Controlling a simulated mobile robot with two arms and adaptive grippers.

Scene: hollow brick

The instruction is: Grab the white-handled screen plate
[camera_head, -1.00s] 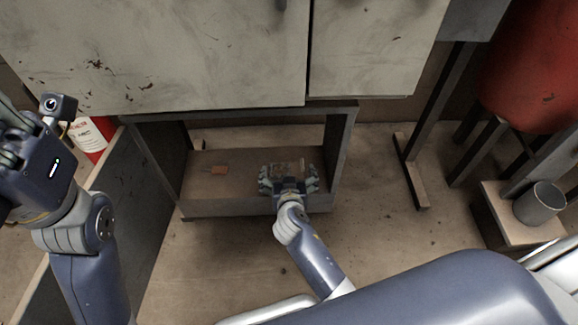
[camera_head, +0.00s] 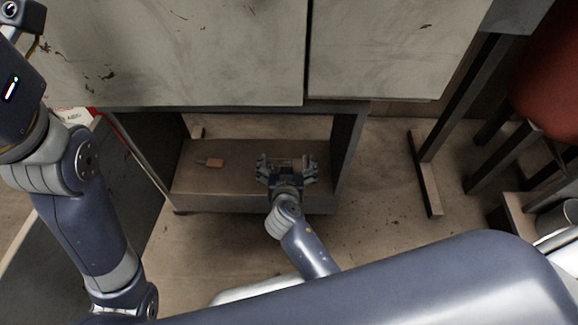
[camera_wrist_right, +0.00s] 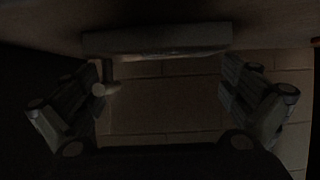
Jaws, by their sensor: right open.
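My right gripper (camera_head: 286,166) is open inside the low cabinet's bottom compartment, its two fingers spread apart. A small, dark brownish item (camera_head: 284,163) shows between or just beyond the fingers, too small to make out. In the right wrist view, which is dark, the open right gripper (camera_wrist_right: 162,98) has a pale grey bar (camera_wrist_right: 155,42) ahead of it, with a short post and rounded end at its left. This may be the white-handled screen plate, but I cannot tell for sure. The fingers do not visibly close on it. My left arm is at the left edge; its fingers are out of view.
The cabinet's side post (camera_head: 347,150) stands close on the right. Large pale panels (camera_head: 390,50) hang above the opening. A red drum (camera_head: 550,80) is at right.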

